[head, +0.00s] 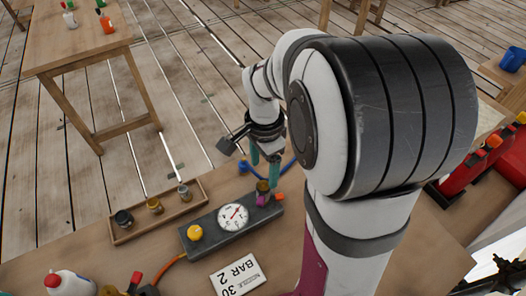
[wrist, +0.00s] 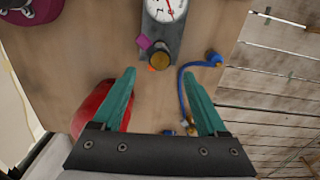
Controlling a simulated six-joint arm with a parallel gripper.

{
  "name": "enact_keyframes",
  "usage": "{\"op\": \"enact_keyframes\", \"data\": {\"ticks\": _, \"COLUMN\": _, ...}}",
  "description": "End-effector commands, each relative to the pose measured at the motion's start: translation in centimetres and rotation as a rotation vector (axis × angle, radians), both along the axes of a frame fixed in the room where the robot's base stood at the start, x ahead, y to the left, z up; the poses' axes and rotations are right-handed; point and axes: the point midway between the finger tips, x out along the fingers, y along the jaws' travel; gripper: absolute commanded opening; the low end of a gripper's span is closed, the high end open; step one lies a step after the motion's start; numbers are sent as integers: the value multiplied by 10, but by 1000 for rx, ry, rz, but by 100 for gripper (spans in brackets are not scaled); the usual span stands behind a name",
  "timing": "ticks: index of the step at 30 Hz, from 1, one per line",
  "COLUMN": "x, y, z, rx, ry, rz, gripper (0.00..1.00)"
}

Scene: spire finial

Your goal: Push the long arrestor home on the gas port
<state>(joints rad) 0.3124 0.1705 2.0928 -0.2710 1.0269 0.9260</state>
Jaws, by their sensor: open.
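A dark box with a round gauge (head: 233,216) lies on the workbench. A brass-coloured cylinder, apparently the arrestor (wrist: 159,60), stands at the box's end, where the gas port seems to be; the port itself is hidden under it. I cannot tell how far it is seated. A magenta part (wrist: 144,41) and an orange part sit beside it. My gripper (wrist: 158,76) is open and empty, its teal fingers pointing toward the cylinder. In the wrist view the cylinder is between and beyond the fingertips; in the head view the fingers (head: 264,174) are close to it.
A wooden tray (head: 160,228) holds black, brass and silver small cylinders. A yellow knob (head: 195,233) is on the box. A blue hose (wrist: 181,95) with a blue fitting lies near the right finger. A white label plate (head: 238,278) lies in front. Red containers (head: 470,165) stand at right.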

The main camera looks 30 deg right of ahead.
Motion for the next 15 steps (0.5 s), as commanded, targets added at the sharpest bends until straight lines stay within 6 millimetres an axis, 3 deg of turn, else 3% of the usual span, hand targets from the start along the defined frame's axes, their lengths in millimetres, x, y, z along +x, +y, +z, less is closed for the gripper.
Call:
{"op": "enact_keyframes", "data": {"ticks": 6, "x": 1, "y": -1, "z": 39, "rx": -2, "ry": -3, "rz": 0, "gripper": 75}}
{"op": "enact_keyframes", "data": {"ticks": 15, "x": 0, "y": 0, "z": 49, "rx": 0, "ry": 1, "rz": 0, "gripper": 75}}
